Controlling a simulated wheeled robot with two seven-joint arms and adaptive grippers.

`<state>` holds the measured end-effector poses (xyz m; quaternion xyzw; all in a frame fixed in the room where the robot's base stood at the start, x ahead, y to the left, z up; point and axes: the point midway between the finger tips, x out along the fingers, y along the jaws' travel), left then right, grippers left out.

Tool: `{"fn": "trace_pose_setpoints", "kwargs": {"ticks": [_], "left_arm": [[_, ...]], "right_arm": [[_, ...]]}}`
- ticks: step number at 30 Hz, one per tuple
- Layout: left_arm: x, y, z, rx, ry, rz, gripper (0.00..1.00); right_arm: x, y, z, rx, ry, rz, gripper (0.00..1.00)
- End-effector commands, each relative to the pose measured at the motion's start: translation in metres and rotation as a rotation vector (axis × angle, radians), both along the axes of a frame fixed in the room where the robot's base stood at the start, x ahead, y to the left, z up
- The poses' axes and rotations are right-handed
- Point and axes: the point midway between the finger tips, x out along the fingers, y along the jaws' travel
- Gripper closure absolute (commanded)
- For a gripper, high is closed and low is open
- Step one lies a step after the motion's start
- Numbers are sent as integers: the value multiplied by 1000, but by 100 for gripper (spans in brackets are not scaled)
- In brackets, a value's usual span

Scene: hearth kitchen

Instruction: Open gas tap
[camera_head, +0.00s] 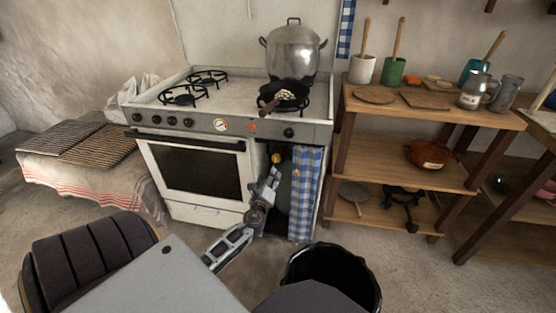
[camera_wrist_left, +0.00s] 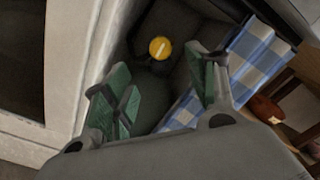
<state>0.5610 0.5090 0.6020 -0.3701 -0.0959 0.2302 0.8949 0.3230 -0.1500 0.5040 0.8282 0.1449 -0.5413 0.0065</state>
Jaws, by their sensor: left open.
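The gas tap is a round yellow knob with a pale bar across it. It shows in the wrist view (camera_wrist_left: 160,48) and small in the head view (camera_head: 277,157), inside the open compartment at the stove's right. A dark grey-green gas cylinder (camera_head: 284,188) stands below it, partly hidden by my arm and the curtain. My left gripper (camera_head: 271,177) is at the compartment opening, a little below the tap in the head view. In the wrist view its green-padded fingers (camera_wrist_left: 160,92) are apart and empty, with the tap beyond them. My right gripper is not in view.
A blue-checked curtain (camera_head: 305,190) hangs right of the opening, close to the right finger. The white stove (camera_head: 190,209) borders it on the left. A black bin (camera_head: 335,265) stands on the floor in front. A wooden shelf (camera_head: 425,107) stands at the right.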

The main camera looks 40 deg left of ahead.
Motion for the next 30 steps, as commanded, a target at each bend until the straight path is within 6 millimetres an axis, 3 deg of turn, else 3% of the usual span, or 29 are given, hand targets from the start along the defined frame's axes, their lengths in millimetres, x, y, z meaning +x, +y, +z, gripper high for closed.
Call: {"fn": "trace_pose_setpoints", "kwargs": {"ticks": [11, 30], "left_arm": [[7, 3, 0, -1, -1, -1, 42], [52, 28, 0, -1, -2, -1, 42]], "right_arm": [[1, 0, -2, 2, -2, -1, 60], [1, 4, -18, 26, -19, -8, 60]]}}
